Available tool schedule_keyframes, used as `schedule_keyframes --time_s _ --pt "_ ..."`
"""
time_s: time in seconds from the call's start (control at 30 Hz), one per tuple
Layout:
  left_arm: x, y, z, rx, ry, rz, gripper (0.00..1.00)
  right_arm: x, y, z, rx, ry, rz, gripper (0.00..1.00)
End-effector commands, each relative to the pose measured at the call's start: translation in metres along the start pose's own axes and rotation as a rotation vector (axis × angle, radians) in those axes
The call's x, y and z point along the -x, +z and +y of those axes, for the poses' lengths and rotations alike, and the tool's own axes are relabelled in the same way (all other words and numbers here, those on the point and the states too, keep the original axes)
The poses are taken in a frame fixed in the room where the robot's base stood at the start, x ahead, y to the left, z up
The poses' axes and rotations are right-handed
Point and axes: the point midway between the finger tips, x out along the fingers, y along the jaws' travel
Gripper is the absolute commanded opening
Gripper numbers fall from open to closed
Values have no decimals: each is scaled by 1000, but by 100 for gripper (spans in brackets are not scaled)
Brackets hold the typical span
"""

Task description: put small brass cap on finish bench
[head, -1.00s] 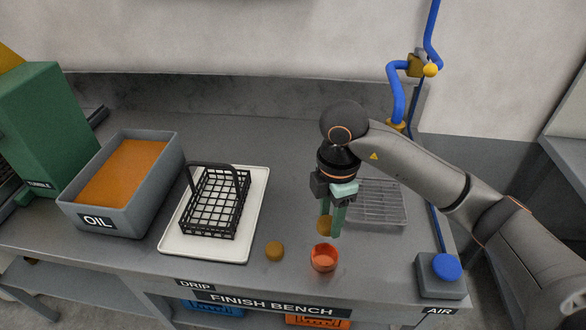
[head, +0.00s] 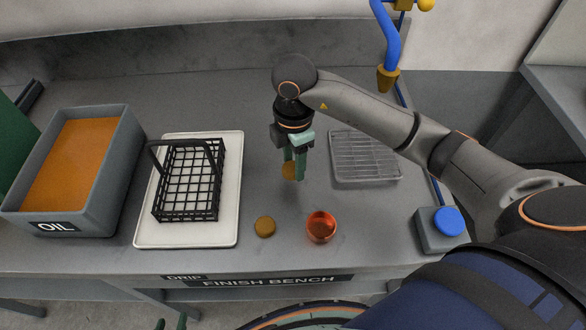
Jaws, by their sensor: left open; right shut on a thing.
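My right gripper (head: 295,174) points down over the middle of the finish bench (head: 250,110) and is shut on a small brass cap (head: 288,171). The cap is partly hidden by the fingers and appears to be a little above the bench top. A second round brass piece (head: 265,227) lies on the bench nearer the front edge. An open copper cup (head: 321,227) stands to its right. My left gripper (head: 171,324) shows only as two green fingertips, apart, at the bottom edge, in front of the bench.
A white tray (head: 142,234) with a black wire basket (head: 187,180) lies left of the gripper, beside the grey oil tank (head: 125,150). A wire rack (head: 365,157) lies to the right. A blue-buttoned air box (head: 440,230) stands at the right front. The bench behind the gripper is clear.

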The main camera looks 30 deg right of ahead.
Motion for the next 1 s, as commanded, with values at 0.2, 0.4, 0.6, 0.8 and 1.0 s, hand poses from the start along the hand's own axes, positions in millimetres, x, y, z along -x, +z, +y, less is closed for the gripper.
schedule_keyframes --time_s 0.2,0.4,0.6,0.8,1.0 --pt "0 0 0 0 0 0 50 -29 0 -1 -1 -5 -1 0" --pt "0 0 0 0 0 0 50 -36 0 0 1 0 -1 0" --pt "-2 2 0 0 0 1 50 -39 0 0 1 -1 -1 0" --pt "-2 1 0 0 0 1 50 -39 0 -1 1 -1 -1 68" --pt "-2 1 0 0 0 1 50 -39 0 -1 1 -1 -1 80"
